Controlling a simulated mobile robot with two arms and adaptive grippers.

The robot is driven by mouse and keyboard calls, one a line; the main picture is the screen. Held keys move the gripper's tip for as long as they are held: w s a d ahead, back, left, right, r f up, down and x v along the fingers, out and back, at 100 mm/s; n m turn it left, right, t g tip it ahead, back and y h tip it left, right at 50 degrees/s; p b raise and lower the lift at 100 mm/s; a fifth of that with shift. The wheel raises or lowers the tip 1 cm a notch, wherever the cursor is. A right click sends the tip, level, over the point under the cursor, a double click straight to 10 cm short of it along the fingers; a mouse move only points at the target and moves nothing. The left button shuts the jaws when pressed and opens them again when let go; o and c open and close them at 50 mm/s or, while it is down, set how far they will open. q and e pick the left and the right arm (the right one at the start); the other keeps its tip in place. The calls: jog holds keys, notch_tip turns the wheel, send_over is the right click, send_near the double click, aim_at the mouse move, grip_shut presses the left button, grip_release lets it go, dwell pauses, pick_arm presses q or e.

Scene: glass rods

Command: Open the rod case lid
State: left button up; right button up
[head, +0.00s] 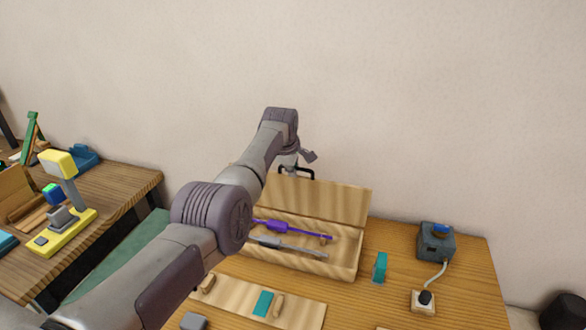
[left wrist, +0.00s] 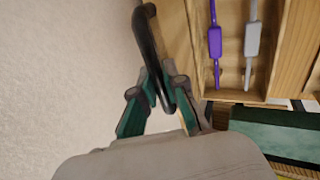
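The wooden rod case (head: 345,265) stands on the table with its lid (head: 335,203) raised upright at the back. A black handle (head: 308,171) sits on the lid's top edge. A purple rod (head: 285,228) and a grey rod (head: 290,247) lie inside; the left wrist view also shows the purple rod (left wrist: 215,42) and grey rod (left wrist: 251,40). My left gripper (left wrist: 160,78) is at the lid's handle (left wrist: 153,45), its green-backed fingers converging on either side of the bar and appearing closed on it. In the head view my arm hides part of the case's left side. My right gripper is not in view.
A wooden board (head: 295,309) with a teal block (head: 263,303) lies in front of the case. A teal piece (head: 380,267), a grey box with a blue knob (head: 436,243) and a socket with a plug (head: 424,300) stand right. A second table (head: 120,192) holds a yellow lamp (head: 60,163). The wall is close behind.

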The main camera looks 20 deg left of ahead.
pick_arm(q)
jog(key=o, duration=0.4)
jog(key=shift+s, duration=0.1)
jog(key=shift+f, duration=0.1)
jog(key=shift+s+r, duration=0.1)
jog(key=shift+r, duration=0.45)
jog(key=v, duration=1.1)
